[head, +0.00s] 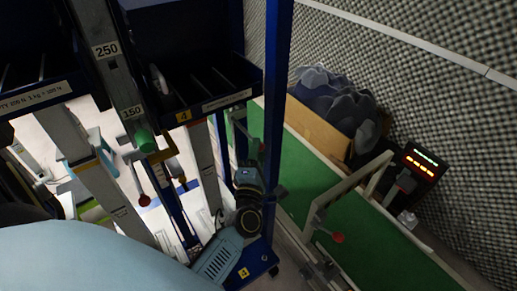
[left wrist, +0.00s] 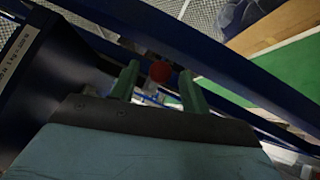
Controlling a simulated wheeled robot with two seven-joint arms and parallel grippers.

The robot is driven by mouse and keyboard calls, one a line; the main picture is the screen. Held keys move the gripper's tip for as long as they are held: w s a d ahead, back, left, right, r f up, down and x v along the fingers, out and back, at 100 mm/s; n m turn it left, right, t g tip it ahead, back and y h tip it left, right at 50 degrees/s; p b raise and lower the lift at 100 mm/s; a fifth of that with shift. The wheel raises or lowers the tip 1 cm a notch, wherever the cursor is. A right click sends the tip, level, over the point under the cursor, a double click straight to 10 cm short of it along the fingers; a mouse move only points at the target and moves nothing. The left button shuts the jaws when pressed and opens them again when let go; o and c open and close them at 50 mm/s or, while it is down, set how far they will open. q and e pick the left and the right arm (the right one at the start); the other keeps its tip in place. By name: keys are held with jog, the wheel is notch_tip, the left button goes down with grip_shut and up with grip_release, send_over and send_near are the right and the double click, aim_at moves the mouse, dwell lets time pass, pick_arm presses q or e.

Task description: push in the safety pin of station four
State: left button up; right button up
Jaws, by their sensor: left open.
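My left gripper (head: 247,140) is beside the blue upright post, below and right of the bin labelled 4. In the left wrist view its two green fingers (left wrist: 160,83) are apart. A red round knob (left wrist: 160,71) shows in the gap between the fingertips, in front of a dark blue beam. I cannot tell whether it touches a finger. Its shaft is mostly hidden. In the head view the yellow 4 label (head: 183,116) is on the bin's front edge, and another 4 label (head: 244,272) is on a blue base. My right gripper is not in view.
A blue post (head: 277,90) stands right beside the left gripper. A red-ended lever (head: 144,200) is left of it, another (head: 338,237) right. A red-digit display (head: 421,165) stands far right.

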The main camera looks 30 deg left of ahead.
aim_at(244, 131)
pick_arm(q)
jog(key=shift+w+a, duration=0.15)
jog(key=shift+w, duration=0.25)
jog(key=shift+c, duration=0.3)
grip_shut()
jog(key=w+a+b, duration=0.1)
jog(key=w+a, duration=0.2)
jog(key=a, duration=0.5)
jog(key=shift+w+a+r, duration=0.1)
jog(key=shift+a+r, duration=0.05)
jog(key=shift+c, duration=1.2)
grip_release()
jog(key=o, duration=0.3)
jog(key=shift+w, duration=0.1)
